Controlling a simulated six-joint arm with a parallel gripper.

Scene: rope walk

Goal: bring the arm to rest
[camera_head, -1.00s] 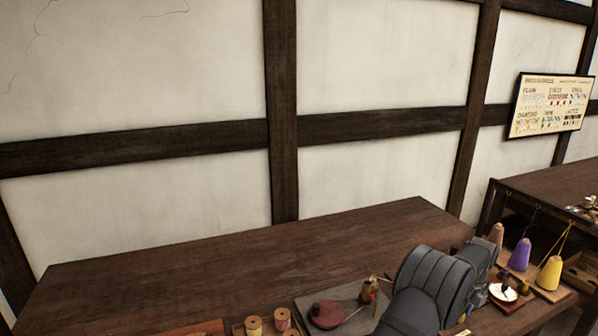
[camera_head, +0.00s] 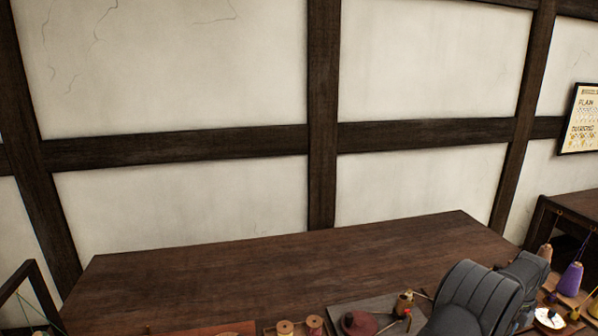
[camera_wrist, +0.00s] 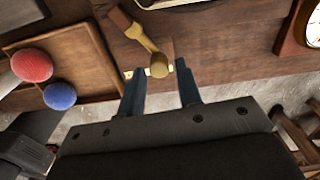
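My gripper (camera_wrist: 160,88) shows in the wrist view, its two dark fingers spread apart with a gap between them. Nothing is held between the fingers. Beyond the fingertips, a yellowish tool with a rounded end (camera_wrist: 158,66) lies on the wooden table (camera_wrist: 215,50). In the head view my dark grey arm covers part of the table's lower right, and my gripper is not seen there.
In the head view, spools (camera_head: 314,324), a dark red round piece (camera_head: 359,323) and a purple cone (camera_head: 570,279) line the front; the table's back (camera_head: 290,262) is clear.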

